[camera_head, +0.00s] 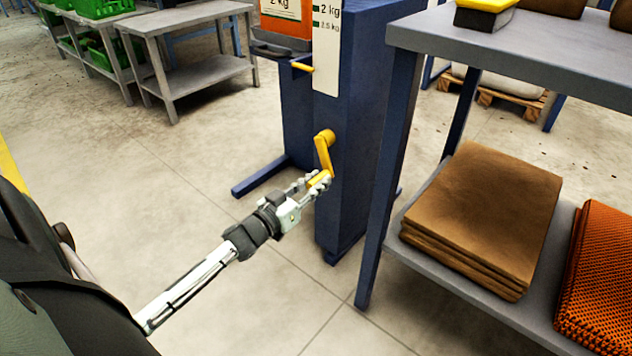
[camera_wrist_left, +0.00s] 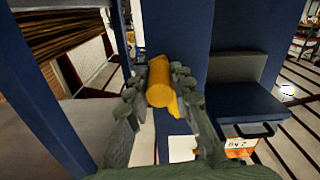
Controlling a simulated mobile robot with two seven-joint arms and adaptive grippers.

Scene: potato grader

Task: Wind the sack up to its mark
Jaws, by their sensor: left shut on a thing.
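The yellow crank (camera_head: 323,152) is on the side of a blue post (camera_head: 352,110), its arm hanging down from the hub. My left gripper (camera_head: 319,183) is shut on the crank's handle at the arm's lower end. In the left wrist view the yellow handle (camera_wrist_left: 160,82) lies between the two fingers. A white scale strip (camera_head: 326,45) with green marks, "2 kg" and "2.5 kg", runs up the post. A yellow pointer (camera_head: 302,67) sticks out beside its lower part. My right gripper is not in view.
A grey shelf table (camera_head: 530,60) with blue legs stands close to the right of the post. Its lower shelf holds folded brown sacks (camera_head: 485,205) and orange netting (camera_head: 603,270). A grey table (camera_head: 190,20) stands behind at left. The floor left of the post is clear.

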